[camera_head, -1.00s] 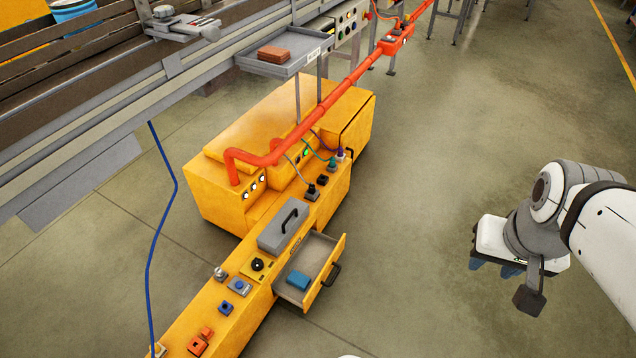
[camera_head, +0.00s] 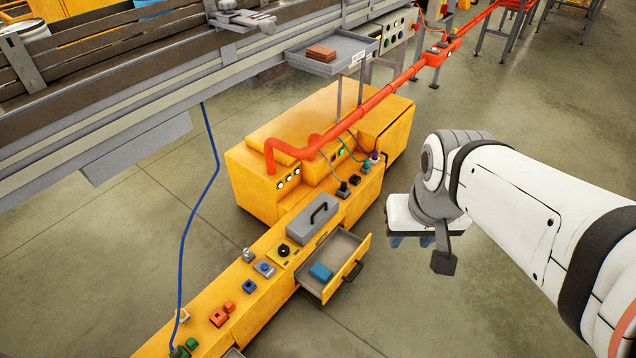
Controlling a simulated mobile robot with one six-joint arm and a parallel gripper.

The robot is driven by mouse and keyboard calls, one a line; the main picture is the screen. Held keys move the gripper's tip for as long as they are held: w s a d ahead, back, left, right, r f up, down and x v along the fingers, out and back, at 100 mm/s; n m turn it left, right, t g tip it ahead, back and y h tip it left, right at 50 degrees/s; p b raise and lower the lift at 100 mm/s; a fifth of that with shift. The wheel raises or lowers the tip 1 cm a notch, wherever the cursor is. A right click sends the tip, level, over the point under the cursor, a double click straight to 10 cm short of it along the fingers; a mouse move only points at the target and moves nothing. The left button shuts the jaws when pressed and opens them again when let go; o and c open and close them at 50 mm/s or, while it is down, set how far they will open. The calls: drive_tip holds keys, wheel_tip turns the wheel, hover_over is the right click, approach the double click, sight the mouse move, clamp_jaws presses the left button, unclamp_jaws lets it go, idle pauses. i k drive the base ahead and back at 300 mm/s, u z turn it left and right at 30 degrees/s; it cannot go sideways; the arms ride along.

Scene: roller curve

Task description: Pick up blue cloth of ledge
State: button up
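A small blue folded piece (camera_head: 320,272), which looks like the blue cloth, lies inside an open drawer (camera_head: 345,246) of the low yellow console (camera_head: 262,308). My gripper (camera_head: 411,241) hangs from the white arm to the right of the drawer, apart from it and from the cloth. Its bluish fingers point down and are mostly hidden under the white gripper body, so their opening is unclear. Nothing is visibly held.
A grey lidded box (camera_head: 305,217) and several buttons sit on the console beside the drawer. A red pipe (camera_head: 370,105) runs above the yellow cabinet (camera_head: 250,185). A grey tray (camera_head: 350,46) holds a reddish-brown piece (camera_head: 321,53). The floor right of the drawer is clear.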

sight(319, 272)
drive_tip(key=z, duration=0.05)
drive_tip(key=i, duration=1)
drive_tip(key=u, duration=0.05)
